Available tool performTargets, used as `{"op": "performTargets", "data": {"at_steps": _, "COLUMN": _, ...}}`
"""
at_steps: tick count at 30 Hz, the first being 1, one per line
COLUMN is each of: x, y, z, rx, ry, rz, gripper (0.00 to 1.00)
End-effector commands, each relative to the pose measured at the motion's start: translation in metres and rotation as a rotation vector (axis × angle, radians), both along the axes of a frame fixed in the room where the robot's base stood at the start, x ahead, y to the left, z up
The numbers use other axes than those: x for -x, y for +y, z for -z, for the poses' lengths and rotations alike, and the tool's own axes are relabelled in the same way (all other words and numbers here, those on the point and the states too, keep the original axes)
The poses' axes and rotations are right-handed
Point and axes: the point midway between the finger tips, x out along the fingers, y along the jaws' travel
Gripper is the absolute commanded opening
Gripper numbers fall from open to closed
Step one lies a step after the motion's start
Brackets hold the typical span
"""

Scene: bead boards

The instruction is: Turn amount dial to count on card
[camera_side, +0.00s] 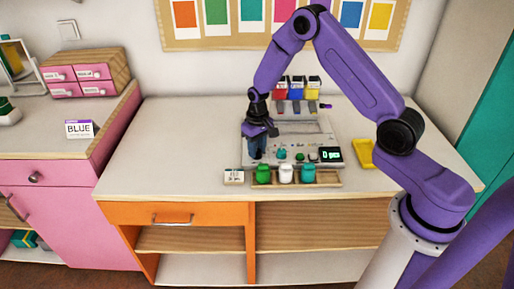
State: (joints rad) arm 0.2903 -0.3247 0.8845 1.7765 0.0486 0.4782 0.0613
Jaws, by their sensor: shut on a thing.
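My gripper (258,152) points down at the left part of a grey machine (318,126). Its dark fingers are shut on what appears to be a dial on the machine's panel; they hide it, so its setting cannot be read. A small teal knob (281,154) stands on the panel just to the right of the fingers. A dark display (330,154) at the panel's right reads what looks like "0" with a small unit. A small white card (234,176) stands at the front left of the machine; its print is too small to read.
A wooden tray (328,182) with green, white and teal jars stands in front. Red, blue and yellow hoppers (297,93) stand behind. A yellow tray (363,153) lies to the right. A "BLUE" card (79,129) stands on the pink cabinet. The white counter's left part is clear.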

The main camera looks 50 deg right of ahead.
Motion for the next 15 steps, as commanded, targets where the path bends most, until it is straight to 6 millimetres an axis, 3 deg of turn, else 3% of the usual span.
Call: {"op": "performTargets", "data": {"at_steps": 15, "x": 0.0007, "y": 0.0003, "z": -0.0003, "rx": 0.000, "ry": 0.004, "rz": -0.106, "gripper": 0.01}}
